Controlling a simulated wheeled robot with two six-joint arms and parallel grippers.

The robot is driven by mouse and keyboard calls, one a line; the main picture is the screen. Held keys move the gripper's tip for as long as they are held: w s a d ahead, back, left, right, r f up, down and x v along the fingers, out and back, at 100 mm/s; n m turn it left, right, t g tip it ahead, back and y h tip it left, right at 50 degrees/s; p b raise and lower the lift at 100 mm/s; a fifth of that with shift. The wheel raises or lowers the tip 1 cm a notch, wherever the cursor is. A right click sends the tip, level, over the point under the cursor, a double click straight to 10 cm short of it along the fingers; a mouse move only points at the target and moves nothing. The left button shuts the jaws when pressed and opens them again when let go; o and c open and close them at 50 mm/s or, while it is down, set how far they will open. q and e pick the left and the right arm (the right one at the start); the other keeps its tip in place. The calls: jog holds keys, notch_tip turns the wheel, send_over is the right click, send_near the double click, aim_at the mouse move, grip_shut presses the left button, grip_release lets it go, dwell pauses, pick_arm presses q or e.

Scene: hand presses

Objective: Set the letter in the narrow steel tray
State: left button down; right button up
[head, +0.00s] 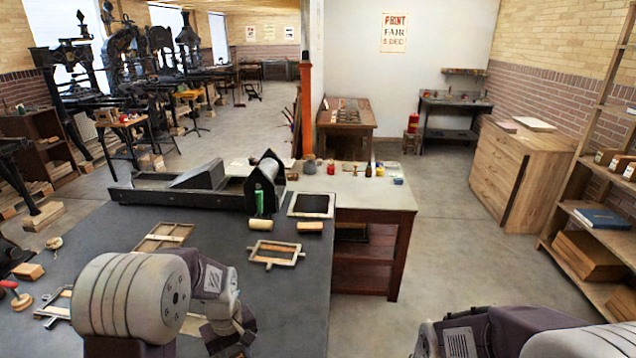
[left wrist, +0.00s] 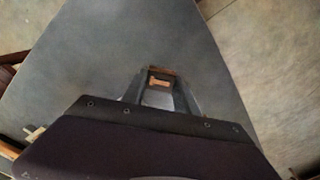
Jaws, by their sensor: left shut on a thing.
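My left gripper (head: 226,338) is low over the near part of the dark table, mostly behind my own wrist in the head view. In the left wrist view the left gripper (left wrist: 160,74) is shut on a small brown block, which I take for the letter (left wrist: 159,82), held between the fingertips. The letter cannot be made out in the head view. I cannot pick out the narrow steel tray for certain in either view. My right arm shows at the lower right of the head view, but its gripper is out of the picture.
Wooden frames (head: 275,253) and rollers (head: 309,227) lie nearby. A pale-topped cabinet (head: 345,187) adjoins the table. Open floor lies to the right.

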pick_arm(q)
jog(key=shift+s+d+f+m, duration=0.1)
jog(key=shift+s+m, duration=0.4)
jog(key=shift+m, duration=0.65)
jog(key=shift+s+d+f+m, duration=0.1)
jog(key=shift+s+m, duration=0.35)
jog(key=shift+m, duration=0.75)
jog(key=shift+s+f+m, duration=0.1)
jog(key=shift+s+m, duration=0.4)
jog(key=shift+m, duration=0.65)
